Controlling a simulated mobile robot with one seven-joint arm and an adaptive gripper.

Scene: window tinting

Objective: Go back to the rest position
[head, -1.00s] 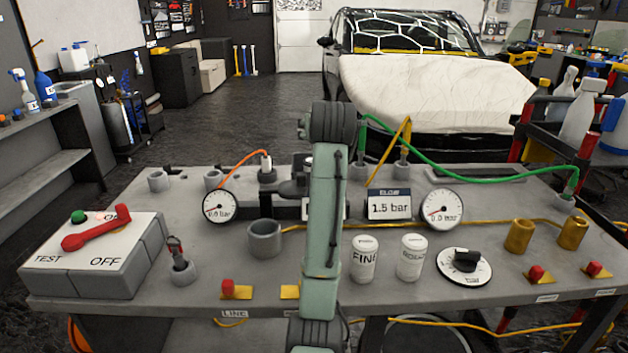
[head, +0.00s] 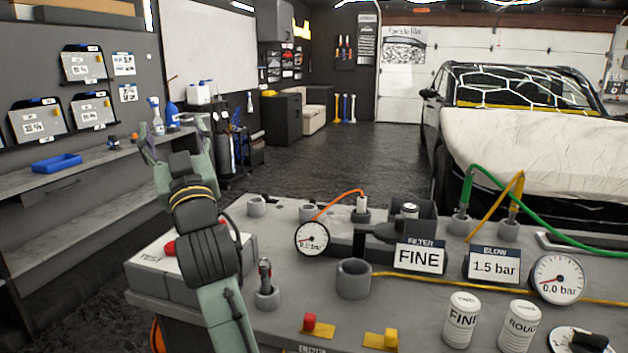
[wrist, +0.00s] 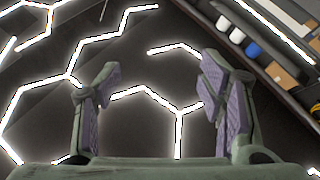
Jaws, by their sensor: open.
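My gripper (head: 166,148) is raised above the left end of the grey workbench (head: 290,285) in the head view, its fingers pointing up. Behind the fingers the wrist view shows the dark ceiling with bright hexagon lights (wrist: 178,110). My arm partly hides the white-topped switch box marked TEST (head: 160,258).
A shelf with a blue tray (head: 57,163) stands left. A car (head: 530,130) stands behind right. Open floor (head: 340,165) lies between.

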